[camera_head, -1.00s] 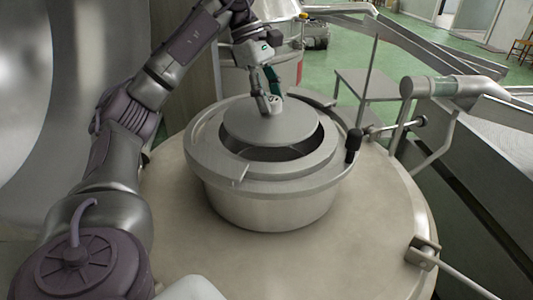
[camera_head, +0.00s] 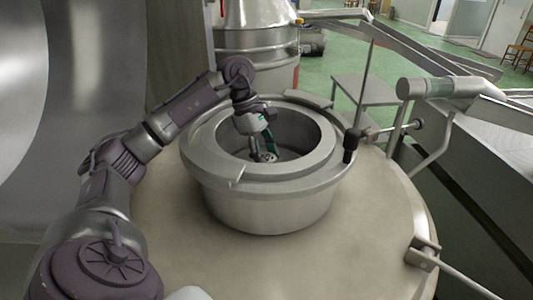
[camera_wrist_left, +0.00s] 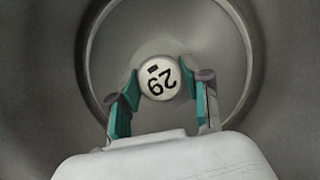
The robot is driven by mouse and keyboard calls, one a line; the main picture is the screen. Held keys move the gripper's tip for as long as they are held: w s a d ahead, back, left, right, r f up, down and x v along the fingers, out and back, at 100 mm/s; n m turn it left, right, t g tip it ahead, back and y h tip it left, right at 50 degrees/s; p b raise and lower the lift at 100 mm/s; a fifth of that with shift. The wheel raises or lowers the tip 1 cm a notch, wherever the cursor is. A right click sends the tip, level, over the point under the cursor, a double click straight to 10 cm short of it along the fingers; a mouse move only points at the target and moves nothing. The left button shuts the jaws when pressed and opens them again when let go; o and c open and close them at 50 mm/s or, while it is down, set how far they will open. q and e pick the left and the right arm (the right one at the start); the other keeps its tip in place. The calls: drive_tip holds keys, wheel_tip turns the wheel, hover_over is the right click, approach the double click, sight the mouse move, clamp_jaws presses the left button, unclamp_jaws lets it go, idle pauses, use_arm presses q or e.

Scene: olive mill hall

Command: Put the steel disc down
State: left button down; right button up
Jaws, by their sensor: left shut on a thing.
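The steel bowl (camera_head: 268,205) stands on the round pale top, with a wide flat rim and an open mouth. My left gripper (camera_head: 264,157) reaches down inside its mouth, below the rim. In the left wrist view my left gripper (camera_wrist_left: 160,90) is shut on the pale round knob (camera_wrist_left: 160,76) of the steel disc, marked with dark figures. The grey disc (camera_wrist_left: 212,42) spreads out around the knob, inside a round wall. In the head view the bowl rim and my gripper hide most of the disc. I cannot tell whether it touches the bottom. My right gripper is not in view.
The round pale top (camera_head: 380,225) is clear around the bowl. A black-knobbed lever (camera_head: 352,145) stands close to the bowl's right side. A grey pipe (camera_head: 440,87) and a metal trough lie further right. A steel vessel (camera_head: 256,50) stands behind.

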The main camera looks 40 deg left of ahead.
use_arm(q)
drive_tip(key=shift+d, duration=0.1)
drive_tip(key=c, duration=0.9)
unclamp_jaws()
drive_tip(key=shift+c, duration=0.2)
drive_tip(key=o, duration=0.4)
